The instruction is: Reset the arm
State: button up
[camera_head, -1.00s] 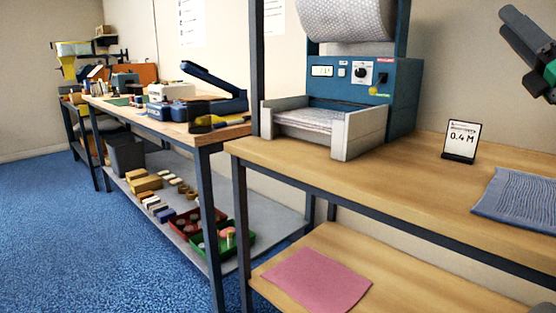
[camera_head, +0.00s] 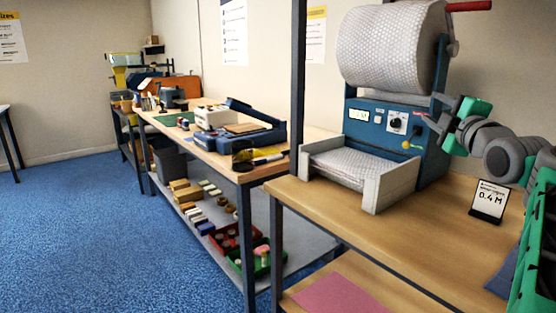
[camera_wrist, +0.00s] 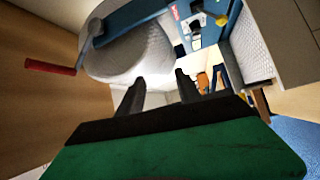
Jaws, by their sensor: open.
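My gripper (camera_head: 433,108) is at the right of the head view, beside the front of the blue bubble-wrap machine (camera_head: 375,140). Its two dark fingers point left and look apart from the machine. In the wrist view my gripper (camera_wrist: 158,88) has its fingers spread with nothing between them. The machine's roll (camera_wrist: 135,55) and blue panel (camera_wrist: 205,30) show beyond the fingers.
The wooden bench (camera_head: 330,208) carries the machine and a small "0.4 M" sign (camera_head: 489,201). A pink sheet (camera_head: 335,297) lies on the lower shelf. A second bench (camera_head: 200,147) with tools stands to the left. Blue floor (camera_head: 90,220) is clear at left.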

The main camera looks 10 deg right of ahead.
jog(key=s+a+f+m+g+y+p, duration=0.1)
jog(key=a+f+m+g+p, duration=0.4)
jog(key=a, duration=0.4)
jog(key=s+a+f+m+g+p, duration=0.1)
jog(key=a+f+m+g+p, duration=0.15)
jog(key=a+p, duration=0.6)
jog(key=s+a+f+m+g+p, duration=0.3)
jog(key=s+a+f+g+p, duration=0.1)
jog(key=s, duration=0.7)
jog(key=s+a+f+m+g+p, duration=0.4)
jog(key=s+f, duration=0.4)
jog(key=s, duration=0.3)
jog(key=shift+s+a+g+p, duration=0.35)
jog(key=shift+a+p, duration=0.35)
jog(key=shift+a, duration=0.4)
jog(key=shift+w, duration=0.1)
